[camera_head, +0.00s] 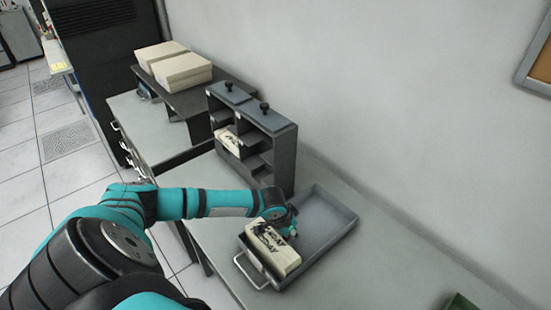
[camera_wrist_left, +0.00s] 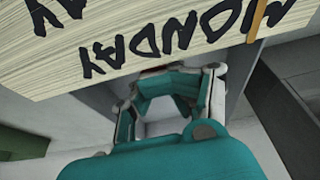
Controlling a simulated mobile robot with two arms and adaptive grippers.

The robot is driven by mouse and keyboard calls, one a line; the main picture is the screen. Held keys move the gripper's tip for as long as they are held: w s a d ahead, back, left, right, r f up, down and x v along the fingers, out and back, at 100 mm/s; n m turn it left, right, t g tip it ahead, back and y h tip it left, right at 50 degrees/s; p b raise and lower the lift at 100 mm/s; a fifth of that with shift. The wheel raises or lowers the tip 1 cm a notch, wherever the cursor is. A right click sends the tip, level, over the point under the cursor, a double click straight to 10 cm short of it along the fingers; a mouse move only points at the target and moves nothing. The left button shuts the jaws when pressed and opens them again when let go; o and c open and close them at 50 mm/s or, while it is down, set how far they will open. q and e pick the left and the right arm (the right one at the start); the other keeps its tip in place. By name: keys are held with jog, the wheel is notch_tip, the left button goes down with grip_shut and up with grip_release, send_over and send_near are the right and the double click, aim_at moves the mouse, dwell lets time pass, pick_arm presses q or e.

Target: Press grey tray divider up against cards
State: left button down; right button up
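A block of cream cards (camera_head: 272,250) with black "MONDAY" lettering stands at the near left end of a grey tray (camera_head: 338,222). My left gripper (camera_head: 285,224) is low over the tray, just behind the cards. In the left wrist view the cards (camera_wrist_left: 110,35) fill the top, close to the gripper. The left gripper's fingers (camera_wrist_left: 168,78) are drawn together, with no object clearly seen between them. I cannot clearly make out the grey divider; the gripper and cards may hide it. My right gripper is not in view.
A dark grey sorter (camera_head: 285,165) with knobbed lids stands behind the tray and holds more cards (camera_head: 228,140). Cream boxes (camera_head: 183,70) sit on a stand at the back left. The tray's far right part is empty.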

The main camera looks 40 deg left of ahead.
pick_arm(q)
jog(key=shift+s+a+f, duration=0.1)
jog(key=shift+s+a, duration=0.1)
jog(key=shift+s, duration=1.1)
jog(key=shift+r, duration=0.6)
jog(key=shift+v, duration=4)
jog(key=shift+f, duration=0.1)
